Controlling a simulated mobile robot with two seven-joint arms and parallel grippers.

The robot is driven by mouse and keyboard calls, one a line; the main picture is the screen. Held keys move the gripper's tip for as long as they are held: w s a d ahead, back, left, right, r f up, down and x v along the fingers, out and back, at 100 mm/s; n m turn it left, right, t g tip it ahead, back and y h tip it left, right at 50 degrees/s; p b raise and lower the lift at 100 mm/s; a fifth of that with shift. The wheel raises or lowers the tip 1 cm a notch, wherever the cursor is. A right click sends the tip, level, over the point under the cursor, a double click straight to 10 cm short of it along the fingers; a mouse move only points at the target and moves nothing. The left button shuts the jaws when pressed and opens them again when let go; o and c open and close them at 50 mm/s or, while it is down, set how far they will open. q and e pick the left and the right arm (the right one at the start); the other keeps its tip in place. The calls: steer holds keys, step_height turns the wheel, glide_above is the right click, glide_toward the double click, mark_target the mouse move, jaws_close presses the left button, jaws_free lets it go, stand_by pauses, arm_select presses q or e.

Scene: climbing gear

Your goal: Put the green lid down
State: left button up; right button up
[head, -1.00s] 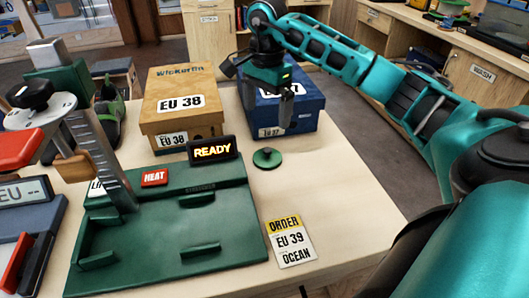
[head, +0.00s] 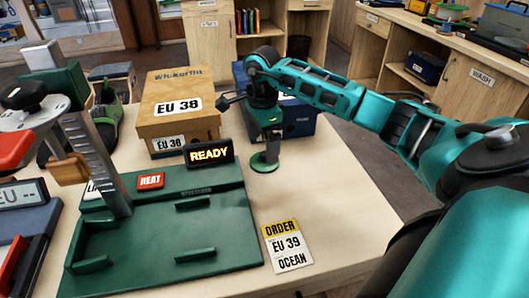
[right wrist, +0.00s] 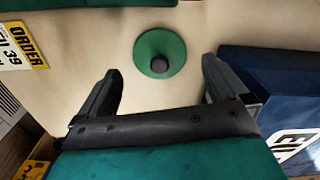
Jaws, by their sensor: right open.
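The green lid (head: 256,165) is a small round disc with a dark knob, lying flat on the pale table in front of the blue box. In the right wrist view the lid (right wrist: 147,45) shows whole, its knob facing the camera. My right gripper (head: 269,150) is open and empty, fingers pointing down at the lid. In the right wrist view the two fingers of the gripper (right wrist: 161,68) are spread wide, with the knob between their lines and apart from both. In the head view a finger hides part of the lid. My left gripper is not in view.
A blue box (head: 302,122) stands close behind my right gripper. A tan EU 38 box (head: 178,88) is left of it. A green machine base (head: 220,230) with a READY display (head: 208,152) stands left of the lid. An order card (head: 287,246) lies in front. The table's right side is clear.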

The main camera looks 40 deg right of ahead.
mark_target(263, 153)
step_height(263, 153, down, 4)
steer(key=shift+f, duration=0.15)
steer(key=shift+c, duration=0.4)
steer(key=c, duration=0.9)
